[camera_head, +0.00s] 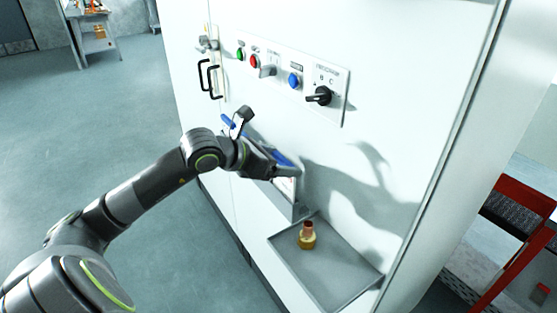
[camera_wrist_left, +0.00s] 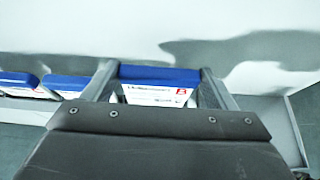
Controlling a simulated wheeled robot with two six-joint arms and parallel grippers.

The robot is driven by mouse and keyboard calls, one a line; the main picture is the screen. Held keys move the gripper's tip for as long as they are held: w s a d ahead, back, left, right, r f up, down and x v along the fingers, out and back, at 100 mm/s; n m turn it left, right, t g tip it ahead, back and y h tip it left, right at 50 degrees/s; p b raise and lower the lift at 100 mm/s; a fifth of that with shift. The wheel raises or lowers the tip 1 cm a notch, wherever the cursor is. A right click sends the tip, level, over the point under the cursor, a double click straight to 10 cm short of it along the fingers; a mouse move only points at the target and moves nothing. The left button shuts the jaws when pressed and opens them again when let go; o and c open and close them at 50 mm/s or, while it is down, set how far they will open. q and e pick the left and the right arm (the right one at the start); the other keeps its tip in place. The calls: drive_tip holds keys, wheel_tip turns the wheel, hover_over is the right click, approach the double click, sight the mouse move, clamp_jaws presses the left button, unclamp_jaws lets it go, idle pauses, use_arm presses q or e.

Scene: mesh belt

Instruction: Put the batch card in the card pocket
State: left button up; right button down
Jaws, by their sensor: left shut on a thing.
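My left gripper (camera_head: 285,172) is at the white cabinet front, shut on a batch card (camera_wrist_left: 158,76). In the left wrist view the card has a blue top edge and a white face with small print and a red letter B. It sits between the two fingers of my gripper (camera_wrist_left: 160,88). Two more blue-topped cards (camera_wrist_left: 62,84) stand to its left. My right gripper is out of view.
A grey tray (camera_head: 340,277) juts from the cabinet below, with a brass fitting (camera_head: 307,238) on it. Above are buttons and a black selector knob (camera_head: 319,96) on a panel. Black handles (camera_head: 208,79) stick out at the left. Open floor (camera_head: 110,120) lies left.

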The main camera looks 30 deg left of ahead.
sight(284, 181)
use_arm(q)
drive_tip(key=shift+f+b, duration=1.5)
drive_tip(key=shift+f, duration=0.15)
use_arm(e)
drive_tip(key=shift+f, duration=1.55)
use_arm(q)
drive_tip(key=o, duration=1.2)
drive_tip(key=shift+r, duration=0.2)
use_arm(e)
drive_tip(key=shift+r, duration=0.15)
